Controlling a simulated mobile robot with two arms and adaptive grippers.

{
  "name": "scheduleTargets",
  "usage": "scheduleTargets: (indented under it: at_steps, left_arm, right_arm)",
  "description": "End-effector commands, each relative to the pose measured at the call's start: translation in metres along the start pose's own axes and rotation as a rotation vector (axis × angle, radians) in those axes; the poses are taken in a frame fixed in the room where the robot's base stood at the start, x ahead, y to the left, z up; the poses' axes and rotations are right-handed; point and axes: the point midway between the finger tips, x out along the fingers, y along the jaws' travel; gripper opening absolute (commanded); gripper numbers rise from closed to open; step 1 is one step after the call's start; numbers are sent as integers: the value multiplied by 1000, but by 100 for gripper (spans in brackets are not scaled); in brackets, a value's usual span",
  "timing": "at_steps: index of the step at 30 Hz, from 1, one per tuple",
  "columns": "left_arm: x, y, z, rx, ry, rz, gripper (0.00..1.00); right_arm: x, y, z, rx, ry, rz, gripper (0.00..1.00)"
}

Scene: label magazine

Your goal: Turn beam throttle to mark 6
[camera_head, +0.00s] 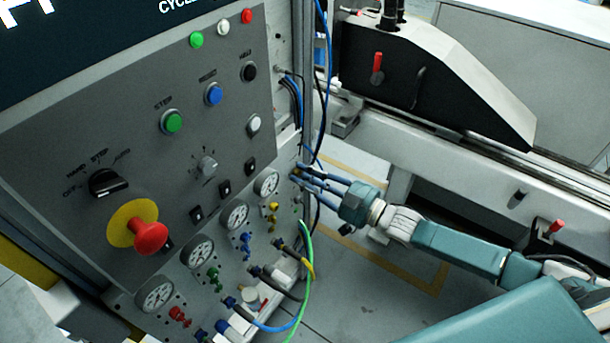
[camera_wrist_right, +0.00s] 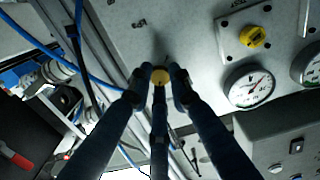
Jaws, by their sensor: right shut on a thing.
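My right gripper (camera_head: 299,174) reaches the right edge of the control panel, beside the rightmost gauge. Which mark the knob points at cannot be told. My left gripper is in neither view.
A gauge (camera_wrist_right: 250,86) and another yellow knob (camera_wrist_right: 253,37) sit close by on the panel. Blue cables (camera_head: 322,70) hang along the panel's right edge. Green and yellow hoses (camera_head: 307,250) curve below my gripper. A red emergency button (camera_head: 150,238) stands out at left.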

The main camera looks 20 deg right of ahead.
Motion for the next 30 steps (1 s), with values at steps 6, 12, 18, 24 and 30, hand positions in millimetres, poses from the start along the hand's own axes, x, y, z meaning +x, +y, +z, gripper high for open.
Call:
scheduleTargets:
  at_steps: [6, 12, 18, 24, 30]
  left_arm:
    - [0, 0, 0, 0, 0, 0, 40]
    - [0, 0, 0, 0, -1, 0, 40]
    - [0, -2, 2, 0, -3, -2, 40]
    - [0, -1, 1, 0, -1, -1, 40]
    - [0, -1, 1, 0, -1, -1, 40]
  right_arm:
    - [1, 0, -3, 0, 6, 0, 23]
    - [1, 0, -2, 1, 4, 0, 38]
    - [-2, 0, -1, 1, 2, 0, 38]
    - [-28, 0, 1, 1, -1, -1, 38]
    - [-72, 0, 1, 2, -2, -1, 38]
